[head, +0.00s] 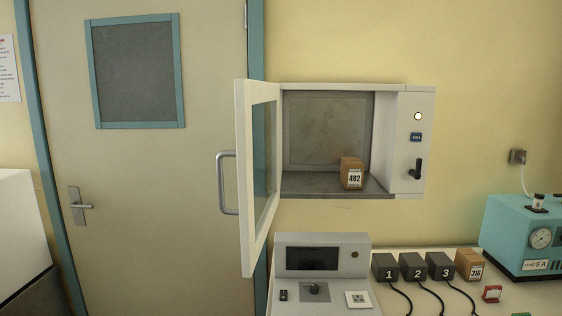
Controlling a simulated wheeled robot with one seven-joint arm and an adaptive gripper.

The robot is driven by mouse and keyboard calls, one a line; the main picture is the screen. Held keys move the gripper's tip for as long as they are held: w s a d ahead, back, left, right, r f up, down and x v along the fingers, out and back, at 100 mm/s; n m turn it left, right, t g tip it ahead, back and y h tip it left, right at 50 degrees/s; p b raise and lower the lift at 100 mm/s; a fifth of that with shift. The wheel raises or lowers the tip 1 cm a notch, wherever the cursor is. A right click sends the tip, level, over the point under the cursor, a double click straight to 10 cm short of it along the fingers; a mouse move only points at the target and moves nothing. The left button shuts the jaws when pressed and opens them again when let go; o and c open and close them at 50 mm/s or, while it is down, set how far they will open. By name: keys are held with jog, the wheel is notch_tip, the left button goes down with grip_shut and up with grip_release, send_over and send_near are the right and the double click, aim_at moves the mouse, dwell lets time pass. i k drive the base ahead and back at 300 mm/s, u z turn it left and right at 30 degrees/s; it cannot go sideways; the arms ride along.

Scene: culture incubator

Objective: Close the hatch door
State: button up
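The hatch door (245,180) is white-framed with a glass pane. It is hinged at the left side of the wall hatch (330,88) and stands wide open, swung out toward me. A grey bar handle (228,182) is on the door's outer face, at the left. Inside the open hatch a brown box labelled 482 (351,173) sits on the hatch floor, toward the right. A black lever (416,169) is on the hatch's right-hand panel, below a blue label and a round white light. My gripper is not in view.
A grey console (320,262) stands below the hatch. To its right on the bench are black boxes marked 1 (386,267), 2 and 3 with cables, a brown box marked 316 (468,264), and a teal device (520,235). A closed room door (150,200) is behind the hatch door.

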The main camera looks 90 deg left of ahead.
aim_at(248, 92)
jog(key=k, duration=0.75)
jog(key=u, duration=2.35)
jog(key=i, duration=1)
jog(key=z, duration=1.25)
jog(key=k, duration=1.3)
jog(key=u, duration=0.6)
jog(key=i, duration=0.3)
jog(key=z, duration=0.1)
